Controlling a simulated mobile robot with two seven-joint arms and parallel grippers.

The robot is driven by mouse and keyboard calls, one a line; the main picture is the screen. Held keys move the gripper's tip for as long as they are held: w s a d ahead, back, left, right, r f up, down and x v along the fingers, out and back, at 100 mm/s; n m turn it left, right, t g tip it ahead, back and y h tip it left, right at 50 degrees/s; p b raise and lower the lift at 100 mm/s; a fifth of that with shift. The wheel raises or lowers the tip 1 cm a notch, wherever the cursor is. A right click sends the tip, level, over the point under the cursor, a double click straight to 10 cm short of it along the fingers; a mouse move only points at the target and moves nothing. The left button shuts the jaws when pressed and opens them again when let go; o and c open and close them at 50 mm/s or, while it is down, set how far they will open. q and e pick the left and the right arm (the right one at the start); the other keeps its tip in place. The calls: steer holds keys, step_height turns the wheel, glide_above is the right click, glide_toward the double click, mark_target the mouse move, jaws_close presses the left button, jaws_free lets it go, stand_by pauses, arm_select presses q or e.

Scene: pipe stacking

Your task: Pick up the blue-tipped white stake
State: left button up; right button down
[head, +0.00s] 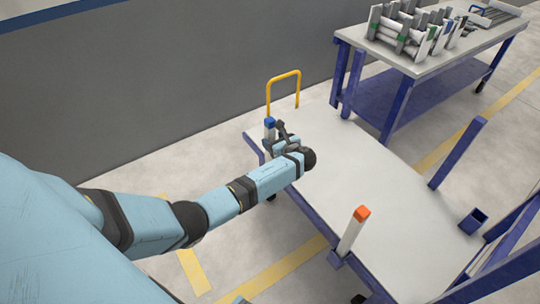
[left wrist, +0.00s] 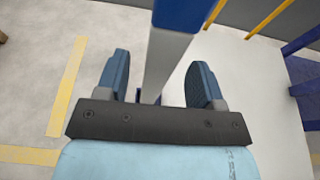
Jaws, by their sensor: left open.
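The blue-tipped white stake (head: 269,123) stands upright at the far left corner of the flat cart (head: 360,160). Its white shaft (left wrist: 167,55) also shows in the left wrist view, with the blue tip at the top edge of the picture. My left gripper (head: 275,137) is at the stake in the head view and hides part of its shaft. In the left wrist view the left gripper (left wrist: 160,82) is open, with one finger on each side of the shaft and visible gaps. My right gripper is not in view.
An orange-tipped white stake (head: 352,232) stands at the cart's near edge. A yellow handle (head: 283,74) rises behind the far corner. Blue posts (head: 457,153) stand at the cart's right side. A table (head: 445,60) with racks of pipes stands behind. The cart top is mostly bare.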

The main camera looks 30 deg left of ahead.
arm_select(q)
steer(key=x, duration=0.3)
steer(key=shift+d+f+b, duration=0.1)
steer(key=shift+f+b, duration=0.05)
steer(key=shift+b, duration=0.2)
steer(key=shift+w, duration=0.1)
jaws_close()
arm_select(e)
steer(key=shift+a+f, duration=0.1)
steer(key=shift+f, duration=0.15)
